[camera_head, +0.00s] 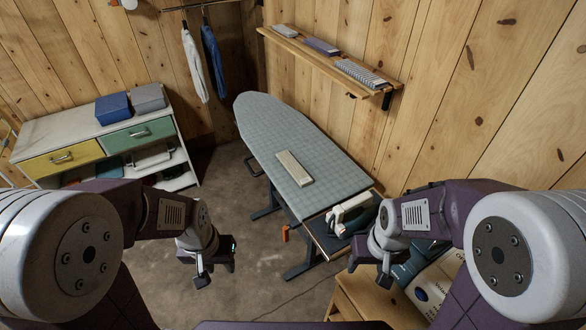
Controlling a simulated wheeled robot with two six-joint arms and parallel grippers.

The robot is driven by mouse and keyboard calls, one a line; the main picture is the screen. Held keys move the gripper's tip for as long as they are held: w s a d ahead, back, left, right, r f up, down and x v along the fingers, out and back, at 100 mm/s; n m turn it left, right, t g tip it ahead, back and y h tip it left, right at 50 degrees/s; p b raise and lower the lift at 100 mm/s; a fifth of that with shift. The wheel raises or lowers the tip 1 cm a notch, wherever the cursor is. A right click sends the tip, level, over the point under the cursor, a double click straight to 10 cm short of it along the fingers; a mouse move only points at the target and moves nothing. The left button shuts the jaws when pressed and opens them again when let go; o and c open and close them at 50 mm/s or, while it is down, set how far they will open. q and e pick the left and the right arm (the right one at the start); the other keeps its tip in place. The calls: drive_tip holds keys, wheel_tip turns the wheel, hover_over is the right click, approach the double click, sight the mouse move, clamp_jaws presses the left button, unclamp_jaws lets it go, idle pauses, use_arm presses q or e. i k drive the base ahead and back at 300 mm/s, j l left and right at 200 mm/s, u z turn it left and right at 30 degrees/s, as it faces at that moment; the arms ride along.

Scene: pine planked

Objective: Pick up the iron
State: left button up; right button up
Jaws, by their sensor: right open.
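The iron (350,209), white with a dark base and a bit of orange, rests on the tray (320,229) at the near end of the ironing board (271,135). My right gripper (383,277) is open, pointing down, just to the right of and nearer than the iron, apart from it as far as I can tell. My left gripper (212,272) hangs over the floor, well left of the board. Its jaws are small and dark, and I cannot tell whether they are open.
A wooden stand (364,300) and bottles (431,284) stand at the lower right. A dresser (76,130) is at the left, and a wall shelf (322,57) is above the board. The floor between dresser and board is clear.

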sight(353, 215)
drive_tip(key=i+j+z, duration=0.2)
drive_tip(key=j+z, duration=0.15)
drive_tip(key=j, duration=0.25)
drive_tip(key=i+j+z, duration=0.6)
drive_tip(key=i+j, duration=0.1)
drive_tip(key=i, duration=0.05)
